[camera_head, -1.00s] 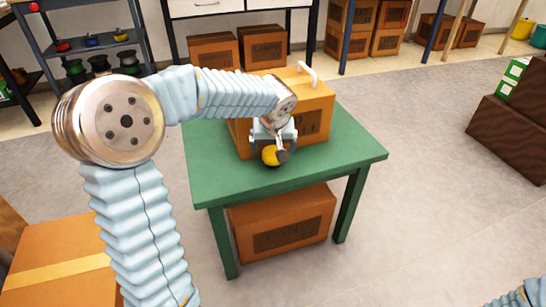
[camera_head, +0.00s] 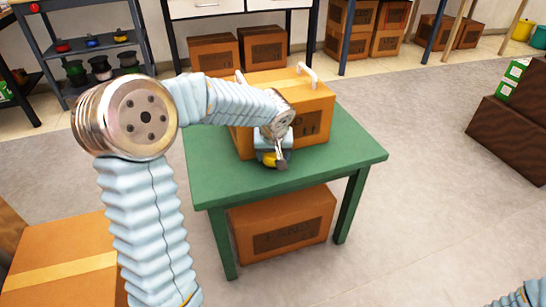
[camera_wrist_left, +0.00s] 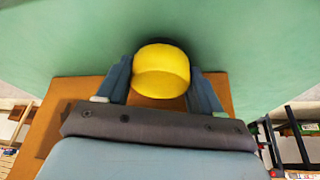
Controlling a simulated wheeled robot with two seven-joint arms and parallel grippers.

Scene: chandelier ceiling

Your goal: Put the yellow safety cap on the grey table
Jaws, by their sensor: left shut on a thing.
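The yellow safety cap (camera_head: 268,159) is in my left gripper (camera_head: 273,161), at the front of the carton on a green table (camera_head: 230,184). I see no grey table. In the left wrist view, the rounded yellow cap (camera_wrist_left: 162,72) sits between the two blue-grey fingers of my left gripper (camera_wrist_left: 162,84), which is shut on it. The green tabletop (camera_wrist_left: 60,40) fills the background there. I cannot tell whether the cap touches the tabletop. My right gripper is out of view; only a piece of my right arm shows at the lower right corner.
A carton with white handles (camera_head: 300,105) stands on the green table, close behind my left gripper. Another carton (camera_head: 290,222) lies beneath the table. Brown boxes (camera_head: 510,135) stand at the right. The tabletop's front and right parts are clear, with open floor to the right.

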